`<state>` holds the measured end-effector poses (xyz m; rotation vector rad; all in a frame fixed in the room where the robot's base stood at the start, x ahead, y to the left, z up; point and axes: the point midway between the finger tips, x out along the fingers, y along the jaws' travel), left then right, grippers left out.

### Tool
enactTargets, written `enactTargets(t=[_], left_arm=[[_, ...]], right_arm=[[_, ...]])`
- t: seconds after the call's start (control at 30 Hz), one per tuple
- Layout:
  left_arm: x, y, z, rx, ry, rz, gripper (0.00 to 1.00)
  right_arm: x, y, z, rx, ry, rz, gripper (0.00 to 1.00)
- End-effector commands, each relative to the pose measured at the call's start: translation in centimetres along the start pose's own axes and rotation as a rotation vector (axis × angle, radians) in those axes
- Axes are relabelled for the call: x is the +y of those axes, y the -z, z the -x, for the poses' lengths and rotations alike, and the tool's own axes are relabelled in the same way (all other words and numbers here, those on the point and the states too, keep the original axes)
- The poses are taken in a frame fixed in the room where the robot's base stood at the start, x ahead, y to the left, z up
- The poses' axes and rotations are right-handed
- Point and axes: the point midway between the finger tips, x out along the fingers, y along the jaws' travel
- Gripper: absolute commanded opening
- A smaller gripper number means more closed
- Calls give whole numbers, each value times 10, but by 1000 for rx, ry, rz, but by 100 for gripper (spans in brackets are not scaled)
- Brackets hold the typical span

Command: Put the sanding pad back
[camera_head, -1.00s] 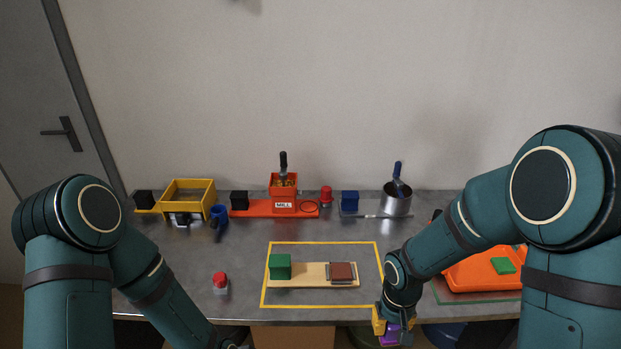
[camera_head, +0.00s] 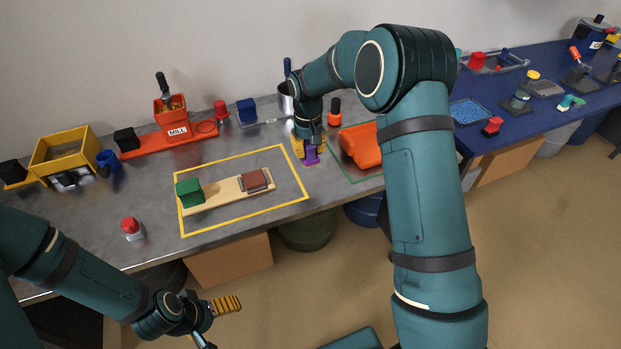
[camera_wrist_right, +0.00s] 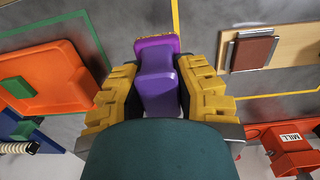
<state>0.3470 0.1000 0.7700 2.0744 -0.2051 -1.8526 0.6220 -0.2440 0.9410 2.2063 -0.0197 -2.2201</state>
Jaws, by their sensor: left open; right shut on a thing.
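My right gripper (camera_head: 308,146) is shut on a purple block with a handle-like grip (camera_head: 311,156), probably the sanding pad. The right wrist view shows the yellow fingers (camera_wrist_right: 160,85) on both sides of the purple block (camera_wrist_right: 157,70). It is above the grey bench, just right of the yellow outlined area. Whether it touches the bench is unclear. Inside the outline lies a wooden board (camera_head: 223,192) with a green block (camera_head: 189,192) and a brown piece in a metal frame (camera_head: 256,180). My left gripper (camera_head: 214,322) is open and empty, low in front of the bench.
An orange tray (camera_head: 360,146) on a green-edged mat lies right of my right gripper. A red-capped bottle (camera_head: 132,229) stands at the front left. The orange mill (camera_head: 172,127) and yellow box (camera_head: 65,153) stand behind. A blue table (camera_head: 540,115) adjoins on the right.

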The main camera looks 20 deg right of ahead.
Motion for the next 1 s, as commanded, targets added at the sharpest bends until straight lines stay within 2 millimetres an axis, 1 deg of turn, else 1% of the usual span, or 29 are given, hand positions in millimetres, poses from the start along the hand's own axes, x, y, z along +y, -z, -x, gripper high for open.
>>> enactTargets(t=[0.03, 0.1, 0.23, 0.33, 0.6, 0.77, 1.0], left_arm=[[-1, -1, -4, -2, 0, -1, 89], [-2, -2, -6, -4, -1, -2, 89], [-3, -3, -8, -7, -1, -3, 89], [-3, -4, -9, -8, -1, -3, 89], [-6, -4, -16, -7, -1, -4, 89], [-6, -3, -17, -6, -1, -4, 89], [-9, -3, -24, -3, -1, -4, 89]], right_arm=[[5, 9, -1, 2, 3, -2, 0], [10, 17, 2, 2, 10, -2, 0], [15, 25, 4, -1, 16, 0, 0], [17, 27, 0, -2, 18, 0, 0], [17, 28, -39, -2, 18, 1, 0], [16, 28, -52, -1, 18, 1, 0], [16, 27, -89, -3, 18, 0, 0]])
